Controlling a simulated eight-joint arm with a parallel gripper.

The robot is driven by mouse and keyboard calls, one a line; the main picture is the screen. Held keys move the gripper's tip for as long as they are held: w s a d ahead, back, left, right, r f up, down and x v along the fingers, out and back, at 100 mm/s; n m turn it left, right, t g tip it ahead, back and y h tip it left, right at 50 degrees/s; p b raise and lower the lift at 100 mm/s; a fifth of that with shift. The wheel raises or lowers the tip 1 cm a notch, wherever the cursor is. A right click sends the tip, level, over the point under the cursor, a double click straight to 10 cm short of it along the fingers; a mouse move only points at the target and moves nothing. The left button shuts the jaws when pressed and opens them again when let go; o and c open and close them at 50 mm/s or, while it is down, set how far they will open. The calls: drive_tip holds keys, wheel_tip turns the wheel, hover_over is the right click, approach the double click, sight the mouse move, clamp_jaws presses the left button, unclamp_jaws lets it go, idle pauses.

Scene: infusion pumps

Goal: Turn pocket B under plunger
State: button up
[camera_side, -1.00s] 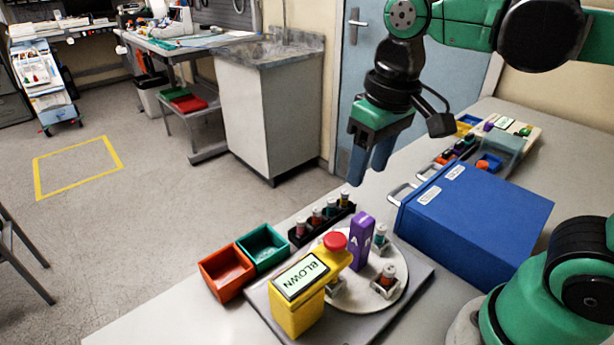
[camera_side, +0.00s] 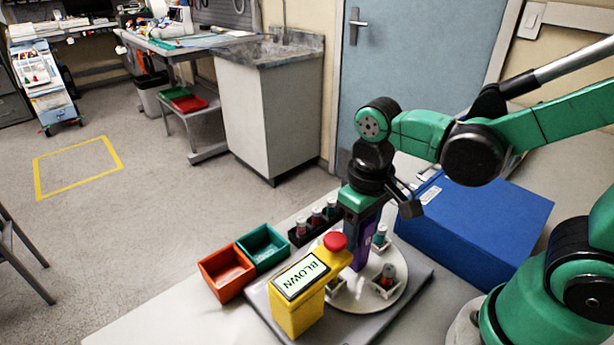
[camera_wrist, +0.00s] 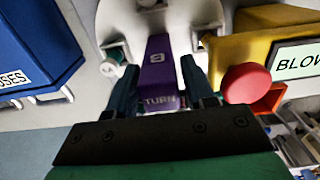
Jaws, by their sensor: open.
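A purple handle (camera_side: 366,247) stands at the middle of a round pale turntable (camera_side: 350,302). In the wrist view the handle (camera_wrist: 160,72) reads "TURN" and carries a letter that looks like B. My open gripper (camera_wrist: 163,88) is lowered over it, one finger on each side; I cannot tell whether they touch it. In the side view my gripper (camera_side: 361,222) hides much of the handle. A yellow unit (camera_side: 298,315) with a red-topped plunger (camera_side: 335,241) overhangs the turntable's left side; its display reads "BLOWN". Pocket letters are unreadable in the side view.
An orange bin (camera_side: 226,272) and a green bin (camera_side: 263,249) stand left of the turntable. A black rack of vials (camera_side: 315,224) is behind it. A large blue case (camera_side: 480,225) stands close on the right. The bench front left is clear.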

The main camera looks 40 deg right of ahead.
drive_tip(key=shift+f, duration=0.45)
clamp_jaws()
idle(1.2)
